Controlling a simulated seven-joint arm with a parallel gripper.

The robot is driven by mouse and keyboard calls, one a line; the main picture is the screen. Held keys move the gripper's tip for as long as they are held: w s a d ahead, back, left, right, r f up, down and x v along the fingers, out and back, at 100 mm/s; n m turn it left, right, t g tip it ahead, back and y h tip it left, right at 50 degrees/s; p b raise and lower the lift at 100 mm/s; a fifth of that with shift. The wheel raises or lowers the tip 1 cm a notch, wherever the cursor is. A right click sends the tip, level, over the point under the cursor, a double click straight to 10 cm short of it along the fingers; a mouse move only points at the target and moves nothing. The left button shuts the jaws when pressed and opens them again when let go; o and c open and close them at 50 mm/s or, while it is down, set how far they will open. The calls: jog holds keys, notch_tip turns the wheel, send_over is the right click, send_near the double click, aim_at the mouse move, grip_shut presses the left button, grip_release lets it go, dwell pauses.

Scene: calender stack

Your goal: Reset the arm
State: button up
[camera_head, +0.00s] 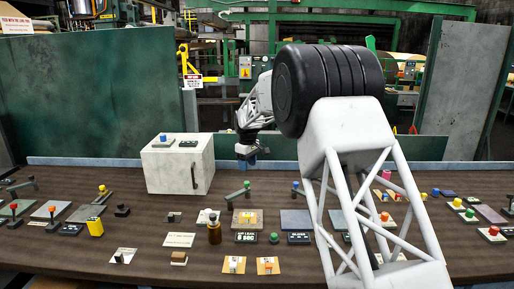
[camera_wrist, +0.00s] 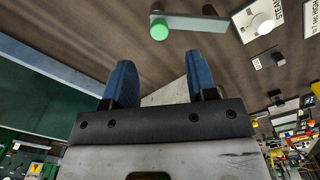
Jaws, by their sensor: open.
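My gripper (camera_head: 246,155) hangs above the back part of the brown table (camera_head: 110,240), just right of a pale grey box (camera_head: 165,172), pointing down. In the wrist view its two blue fingers (camera_wrist: 155,85) are spread apart with nothing between them. Below and beyond the fingers lie the table and a pale patch that I cannot identify. My white lattice arm link and black joint fill the right half of the head view and hide part of the table.
The box has a dark handle and a blue button on top. A green-knobbed lever (camera_wrist: 159,29) lies ahead of the fingers. Green panels (camera_head: 100,100) stand behind.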

jog(key=s+d+r+m, duration=0.2)
jog(key=s+d+r, duration=0.3)
jog(key=s, duration=0.5)
jog(key=s+d+r+m+t, duration=0.1)
jog(key=s+d+r+m, duration=0.1)
jog(key=s+d+r, duration=0.6)
jog(key=s+d+r+m, duration=0.2)
jog(key=s+d, duration=0.1)
jog(key=s, duration=0.9)
jog(key=s+d+f+m, duration=0.2)
jog(key=s+d, duration=0.1)
jog(key=s, duration=0.8)
jog(key=s+d+f+m+t, duration=0.1)
jog(key=s+d+f, duration=0.2)
jog(key=s, duration=0.9)
jog(key=s+d+f+m, duration=0.2)
jog(key=s+d, duration=0.1)
jog(key=s, duration=0.9)
jog(key=shift+f+m+t, duration=0.25)
jog(key=shift+m+t, duration=0.05)
